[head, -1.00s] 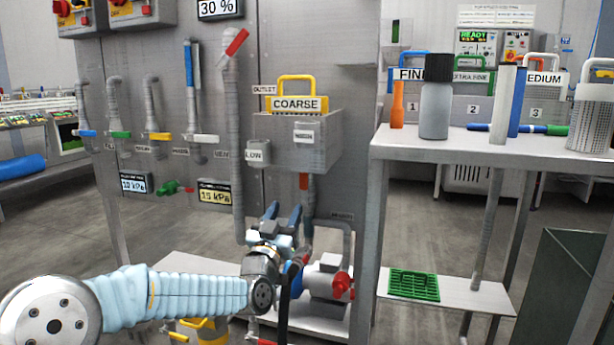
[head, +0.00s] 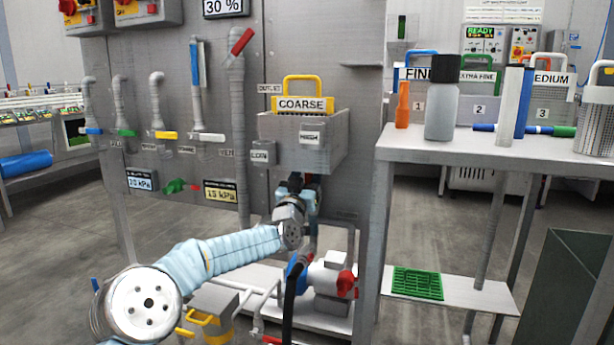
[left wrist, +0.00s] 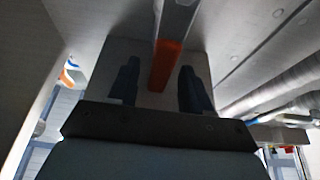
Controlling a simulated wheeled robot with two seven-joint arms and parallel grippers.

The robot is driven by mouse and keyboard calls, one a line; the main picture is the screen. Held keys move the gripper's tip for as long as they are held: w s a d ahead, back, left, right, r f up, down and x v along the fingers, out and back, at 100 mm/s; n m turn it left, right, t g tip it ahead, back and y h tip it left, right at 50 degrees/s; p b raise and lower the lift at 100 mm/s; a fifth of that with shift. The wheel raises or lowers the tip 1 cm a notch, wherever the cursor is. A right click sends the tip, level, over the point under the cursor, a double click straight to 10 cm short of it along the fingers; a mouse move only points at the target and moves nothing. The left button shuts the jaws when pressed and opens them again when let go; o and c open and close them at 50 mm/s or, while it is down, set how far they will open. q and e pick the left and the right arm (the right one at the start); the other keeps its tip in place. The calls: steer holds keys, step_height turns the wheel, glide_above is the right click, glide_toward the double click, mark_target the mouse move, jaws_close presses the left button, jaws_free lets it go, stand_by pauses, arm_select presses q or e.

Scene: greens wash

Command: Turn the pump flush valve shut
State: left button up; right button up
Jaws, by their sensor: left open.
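In the left wrist view an orange lever (left wrist: 165,64) hangs below a grey box, on a grey stem. My left gripper (left wrist: 159,78) is open, with one dark blue finger on each side of the lever and gaps showing on both sides. In the head view my left gripper (head: 304,184) is up under the grey box (head: 290,140) marked HIGH, and it hides the lever there. No label naming the pump flush valve is readable, so I cannot tell for sure that this lever is it. My right gripper is not in view.
The pump (head: 325,280) with a red knob (head: 347,283) stands below my left gripper. A grey table (head: 450,152) with bottles stands at the right. A green tray (head: 417,283) lies on its lower shelf.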

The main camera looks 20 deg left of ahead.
arm_select(q)
steer(key=shift+c, duration=0.3)
steer(key=shift+s, duration=0.1)
jaws_close()
steer(key=shift+r, duration=0.1)
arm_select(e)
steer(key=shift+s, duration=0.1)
